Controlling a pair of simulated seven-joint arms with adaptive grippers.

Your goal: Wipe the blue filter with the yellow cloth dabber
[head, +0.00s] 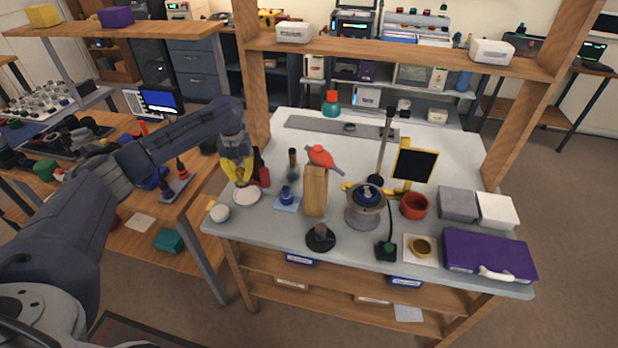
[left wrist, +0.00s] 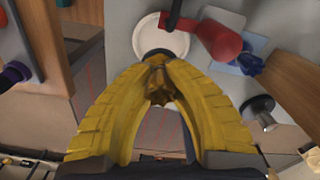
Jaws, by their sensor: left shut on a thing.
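My left gripper (head: 237,183) has yellow fingers closed together above a white dish (head: 246,195) at the table's left end. In the left wrist view its tips (left wrist: 156,62) meet around a small yellowish-brown piece with a dark end, which seems to be the yellow cloth dabber (left wrist: 159,88). The fingers hide most of it. My right gripper is not in view.
A red bottle with a black neck (head: 264,177) stands close beside the gripper. A wooden shelf (head: 390,56) spans above.

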